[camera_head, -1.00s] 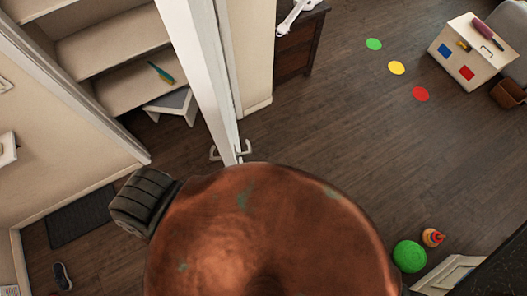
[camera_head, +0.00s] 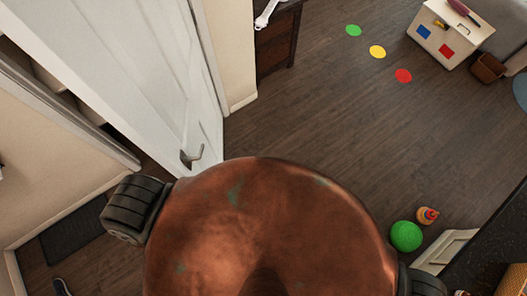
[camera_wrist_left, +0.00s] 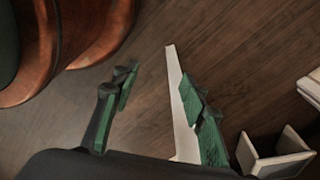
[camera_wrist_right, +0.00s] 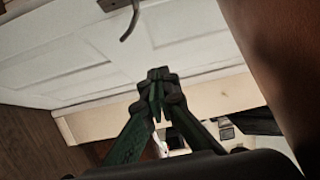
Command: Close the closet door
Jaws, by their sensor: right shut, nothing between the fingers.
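The white closet door (camera_head: 150,75) stands partly open at the upper left of the head view, its panelled face showing. Its lever handle (camera_head: 192,157) is near its lower right edge. In the right wrist view the white door (camera_wrist_right: 190,45) spans the top, with the handle (camera_wrist_right: 132,20) near the top edge. My right gripper (camera_wrist_right: 157,82) is shut and empty, its tips below the handle in the picture. My left gripper (camera_wrist_left: 158,76) is open above the floor; a narrow white strip (camera_wrist_left: 177,100) shows beside its right finger. Both grippers are out of the head view.
The closet opening (camera_head: 60,95) is mostly covered by the door. A dark cabinet (camera_head: 278,45) stands right of it. Coloured floor dots (camera_head: 377,52), a toy box (camera_head: 440,40) and a green ball (camera_head: 406,236) lie right. The middle floor is clear.

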